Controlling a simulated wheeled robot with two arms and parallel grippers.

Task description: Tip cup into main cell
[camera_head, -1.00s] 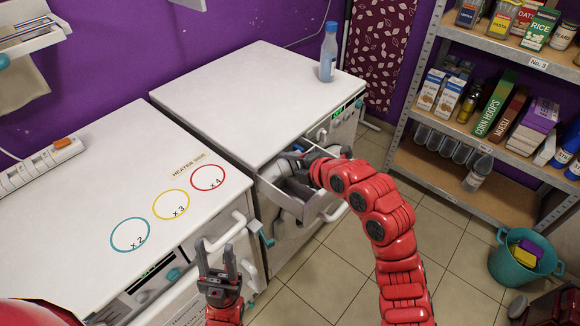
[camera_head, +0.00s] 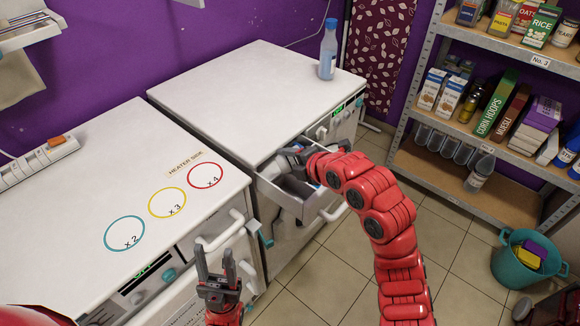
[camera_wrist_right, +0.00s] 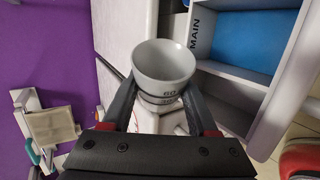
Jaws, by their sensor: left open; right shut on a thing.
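My right gripper (camera_wrist_right: 165,118) is shut on a small pale grey cup (camera_wrist_right: 164,62) marked 60. In the right wrist view the cup's open mouth shows, and its inside looks empty from this angle. The pulled-out drawer (camera_head: 281,196) has several compartments. The main cell, with MAIN on its wall (camera_wrist_right: 196,32), has a blue surface inside (camera_wrist_right: 247,43) and lies to the right of the cup in the wrist view. In the head view my right gripper (camera_head: 298,155) is over the drawer's back part. My left gripper (camera_head: 214,268) is open and empty, in front of the left machine.
A blue bottle (camera_head: 328,52) stands on the right machine top (camera_head: 235,90). A shelf unit (camera_head: 470,190) and a teal bucket (camera_head: 516,268) stand at the right.

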